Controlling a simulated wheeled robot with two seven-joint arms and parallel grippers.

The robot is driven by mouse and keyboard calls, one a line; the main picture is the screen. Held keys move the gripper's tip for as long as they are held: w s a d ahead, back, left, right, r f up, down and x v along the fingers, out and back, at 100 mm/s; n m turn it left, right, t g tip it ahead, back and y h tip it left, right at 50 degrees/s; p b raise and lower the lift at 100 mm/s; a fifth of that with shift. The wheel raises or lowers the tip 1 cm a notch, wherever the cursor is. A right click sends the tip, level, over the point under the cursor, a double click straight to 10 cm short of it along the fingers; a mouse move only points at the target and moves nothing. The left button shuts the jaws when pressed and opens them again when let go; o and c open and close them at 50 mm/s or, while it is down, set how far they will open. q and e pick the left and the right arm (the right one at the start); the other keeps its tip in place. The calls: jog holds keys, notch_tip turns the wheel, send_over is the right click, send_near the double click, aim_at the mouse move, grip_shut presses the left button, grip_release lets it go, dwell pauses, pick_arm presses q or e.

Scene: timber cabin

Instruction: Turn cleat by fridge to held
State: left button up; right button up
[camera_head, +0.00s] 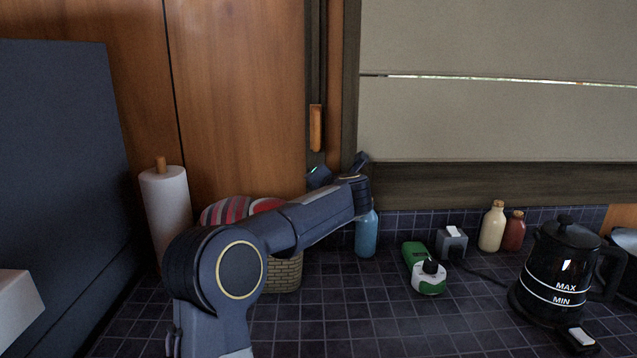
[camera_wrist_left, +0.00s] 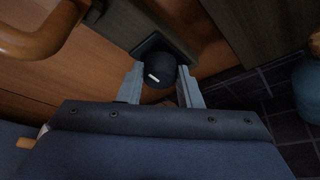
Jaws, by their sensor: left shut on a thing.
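The cleat (camera_wrist_left: 157,66) is a dark round knob with a short white mark, on a dark square base fixed to a dark upright strip. It shows in the left wrist view, top middle. The white mark slants slightly in the picture. My left gripper (camera_wrist_left: 160,82) has one finger on each side of the knob and is shut on it. In the head view my left arm reaches to the dark post beside the wooden panels, and the wrist hides the cleat and fingers. My right gripper is in neither view.
A wooden handle (camera_head: 316,128) is above my wrist. A paper towel roll (camera_head: 166,215), a basket (camera_head: 284,274) with striped cloth, and a blue bottle (camera_head: 366,236) stand near the arm. A green-and-white item (camera_head: 424,268) and a black kettle (camera_head: 562,270) are on the right.

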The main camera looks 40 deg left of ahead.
pick_arm(q)
jog(key=shift+n, duration=0.4)
jog(key=o, duration=1)
jog(key=shift+c, duration=0.2)
jog(key=v, duration=0.7)
jog(key=shift+s+d+r, duration=0.15)
jog(key=shift+s+d, duration=0.1)
jog(key=shift+s, duration=0.05)
